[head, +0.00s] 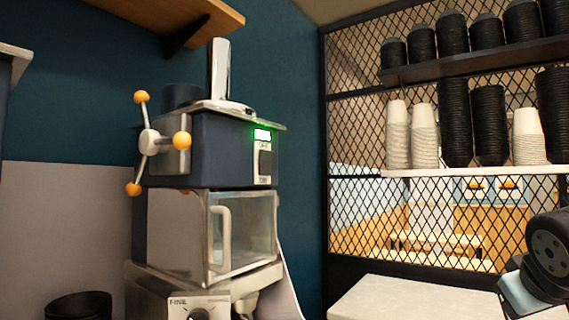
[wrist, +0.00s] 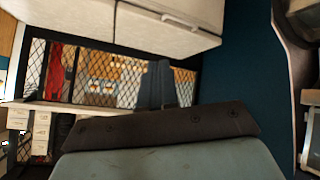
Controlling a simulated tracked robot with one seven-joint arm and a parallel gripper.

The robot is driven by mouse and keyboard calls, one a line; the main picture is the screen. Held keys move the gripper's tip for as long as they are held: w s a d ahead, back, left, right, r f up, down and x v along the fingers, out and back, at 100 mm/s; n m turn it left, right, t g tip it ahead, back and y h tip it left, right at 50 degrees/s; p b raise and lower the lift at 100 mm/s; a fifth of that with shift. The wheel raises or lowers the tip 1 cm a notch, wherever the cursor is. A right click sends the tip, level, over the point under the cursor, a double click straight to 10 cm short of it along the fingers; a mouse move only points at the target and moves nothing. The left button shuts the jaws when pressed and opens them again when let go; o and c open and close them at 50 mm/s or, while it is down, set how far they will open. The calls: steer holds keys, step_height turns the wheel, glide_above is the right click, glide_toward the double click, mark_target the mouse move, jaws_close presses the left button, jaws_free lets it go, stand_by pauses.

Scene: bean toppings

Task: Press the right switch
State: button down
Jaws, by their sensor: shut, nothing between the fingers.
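A dark blue and steel machine (head: 200,150) stands against the teal wall in the head view. A dark switch (head: 265,163) sits on a light plate at the right of its upper front, under a lit green light (head: 262,134). I cannot tell whether the switch is up or down. My gripper (wrist: 158,85) shows in the wrist view as dark fingers closed together, with nothing held. It points at the mesh and cabinets, apart from the switch. In the head view only part of my arm shows at the lower right; the fingertips are out of frame.
A three-armed handle with orange knobs (head: 181,140) sticks out at the machine's left. A glass-fronted box (head: 242,232) and a dial (head: 200,312) are below. Stacked cups (head: 488,125) stand on shelves before black mesh. A pale counter (head: 410,300) is at lower right.

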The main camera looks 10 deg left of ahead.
mark_target(268, 157)
steer(key=w+a+r+n+t+y, duration=0.3)
steer(key=w+a+r+n, duration=0.25)
steer(key=r, duration=0.25)
steer(key=w+a+r+n+t+y, duration=0.2)
steer(key=w+a+r+n+t, duration=0.2)
steer(key=w+r, duration=0.35)
steer(key=s+a+r+n+g+y, duration=0.1)
steer(key=a+r+n+g+y, duration=0.3)
steer(key=a+n+y, duration=0.3)
steer(key=s+a+r+n+g+y, duration=0.1)
steer(key=a+r+n+g+y, duration=0.3)
steer(key=a+n, duration=0.8)
steer(key=a+g+y, duration=0.2)
steer(key=y, duration=0.1)
steer(key=shift+s+a+r+n+y, duration=0.2)
steer(key=shift+r+n+y, duration=0.05)
steer(key=shift+n+y, duration=0.1)
steer(key=x, duration=1.3)
steer(key=shift+w+a, duration=0.15)
steer(key=shift+a, duration=0.35)
